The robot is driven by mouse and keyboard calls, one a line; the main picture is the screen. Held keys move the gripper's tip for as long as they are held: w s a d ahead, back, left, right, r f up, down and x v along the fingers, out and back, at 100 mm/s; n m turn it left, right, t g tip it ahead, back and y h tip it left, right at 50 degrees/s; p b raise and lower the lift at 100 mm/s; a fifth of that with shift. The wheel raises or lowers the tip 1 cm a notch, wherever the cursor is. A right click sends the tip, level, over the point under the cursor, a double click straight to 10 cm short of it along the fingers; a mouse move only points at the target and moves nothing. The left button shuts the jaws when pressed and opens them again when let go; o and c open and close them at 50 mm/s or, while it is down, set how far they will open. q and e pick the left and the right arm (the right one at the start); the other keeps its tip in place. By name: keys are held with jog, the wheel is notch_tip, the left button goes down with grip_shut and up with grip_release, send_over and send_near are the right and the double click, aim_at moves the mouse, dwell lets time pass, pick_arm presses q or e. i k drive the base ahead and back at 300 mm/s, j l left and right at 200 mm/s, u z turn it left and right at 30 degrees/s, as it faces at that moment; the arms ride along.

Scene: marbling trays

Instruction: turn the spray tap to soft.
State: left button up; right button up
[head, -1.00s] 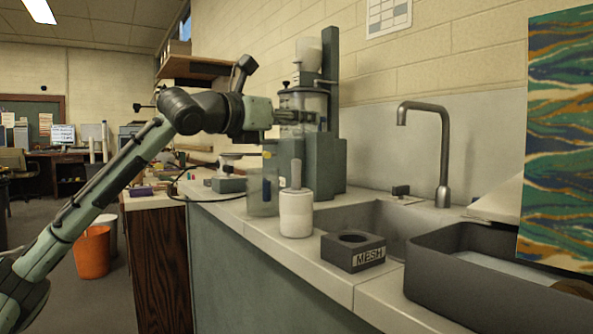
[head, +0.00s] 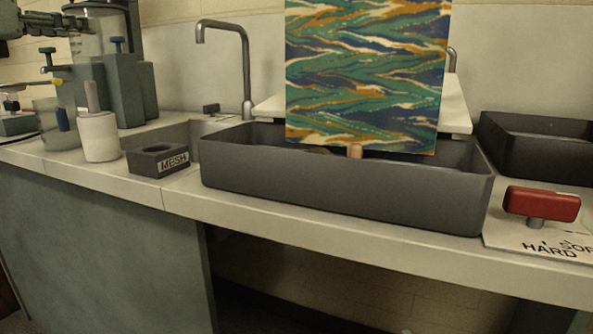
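A red tap handle (head: 542,204) stands at the right on a short metal stem, above a pale plate (head: 505,238) marked HARD, with SOF at the cut-off right edge. The handle is a wide bar lying roughly left to right in the picture. I cannot tell which word it is set to. My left gripper (head: 95,22) is at the top left in front of the clear-walled machine, far from the red handle. Its fingers are small and dark, so I cannot tell if they are open. My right gripper is not in view.
A long dark tray (head: 340,192) holds an upright marbled sheet (head: 365,75) left of the handle. Another dark tray (head: 545,150) is behind the handle. A block marked MESH (head: 148,162), a white pot (head: 98,137) and a sink faucet (head: 245,65) stand further left.

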aim_at(539, 205)
jog(key=k+l, duration=0.2)
jog(key=k, duration=0.25)
jog(key=k+l, duration=0.15)
jog(key=k, duration=0.25)
jog(key=k+l, duration=0.2)
jog(key=k, duration=0.25)
jog(key=k+l, duration=0.15)
jog(key=k, duration=0.25)
